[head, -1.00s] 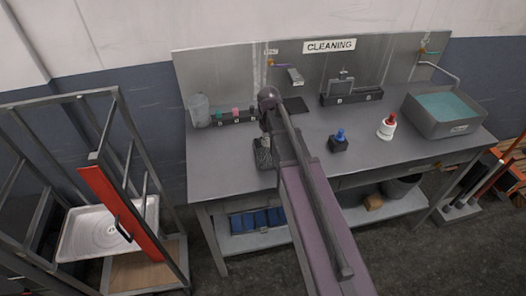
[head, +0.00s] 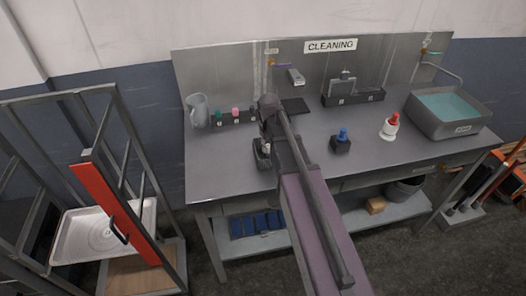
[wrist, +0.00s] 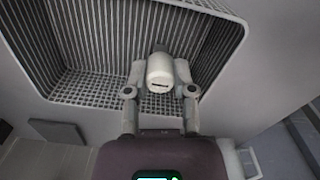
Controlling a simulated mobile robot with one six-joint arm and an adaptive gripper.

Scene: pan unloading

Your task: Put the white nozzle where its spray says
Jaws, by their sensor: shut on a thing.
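The white nozzle (wrist: 160,69) is held between the fingertips of my gripper (wrist: 160,88), seen in the wrist view with a dark slot facing the camera. My gripper also shows in the head view (head: 265,143), low at the left part of the bench. A dark wire-mesh basket (wrist: 90,48) lies under and around the nozzle in the wrist view; it also shows in the head view (head: 262,162). I cannot tell if the nozzle touches its floor. A small rack (head: 235,120) behind holds green, pink and dark pieces; its labels are too small to read.
The grey bench (head: 310,170) also bears a clear jug (head: 198,110), a blue-topped dark item (head: 341,144), a red-and-white bottle (head: 390,127) and a water basin (head: 447,118). A dark divided holder (head: 352,98) stands at the back.

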